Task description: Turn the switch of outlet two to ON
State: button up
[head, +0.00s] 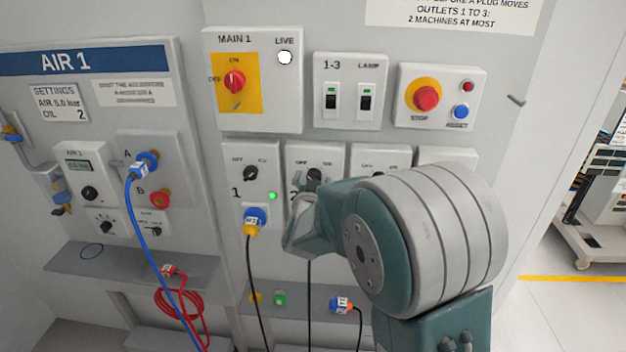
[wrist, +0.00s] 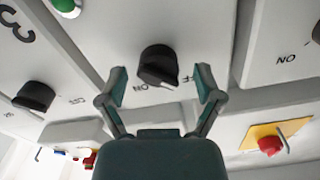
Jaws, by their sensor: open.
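The outlet two switch (head: 314,174) is a black rotary knob on a white plate, between OFF on the left and ON on the right in the head view. My gripper (wrist: 160,82) is open in front of it. The wrist view is upside down. There the knob (wrist: 158,64) lies between the two spread fingertips, with a finger on each side and no clear contact. Its ridge seems to lean toward the OFF side, but the exact angle is hard to tell. My wrist hides the lower part of the outlet two plate in the head view.
The outlet one knob (head: 250,173) is just left, above a lit green lamp (head: 273,196) and a blue-yellow plug (head: 255,220). The outlet three knob (wrist: 35,96) is on the other side. Above are the MAIN 1 switch (head: 234,81) and the red stop button (head: 426,97).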

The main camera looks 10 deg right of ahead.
jog(key=c, duration=1.1)
jog(key=shift+c, duration=0.2)
jog(key=m, duration=0.4)
jog(key=shift+m, duration=0.4)
jog(key=m, duration=0.4)
jog(key=shift+d+m, duration=0.1)
jog(key=shift+m, duration=0.2)
jog(key=m, duration=0.4)
jog(key=shift+s+f, duration=0.1)
jog(key=shift+f, duration=0.05)
jog(key=shift+f+m, duration=0.15)
jog(key=shift+m, duration=2.05)
jog(key=shift+d, duration=0.1)
